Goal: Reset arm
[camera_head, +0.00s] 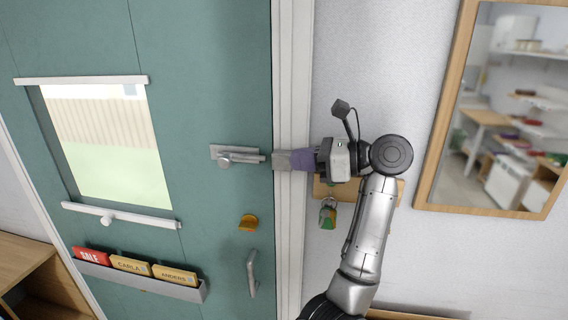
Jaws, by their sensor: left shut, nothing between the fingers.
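My left arm (368,235) rises from the bottom of the head view and bends to the left. Its left gripper (282,160) is shut and empty, pointing left in front of the white door frame (290,60). The fingertips are close to the right end of the metal slide latch (238,156) on the green door (215,60). I cannot tell whether they touch it. My right gripper is not in view.
Below the latch are an orange knob (249,222) and a door handle (253,273). A wooden rack (385,190) with a hanging green item (327,213) is behind my arm. A wood-framed mirror (500,110) is at right; a wooden shelf (22,262) at lower left.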

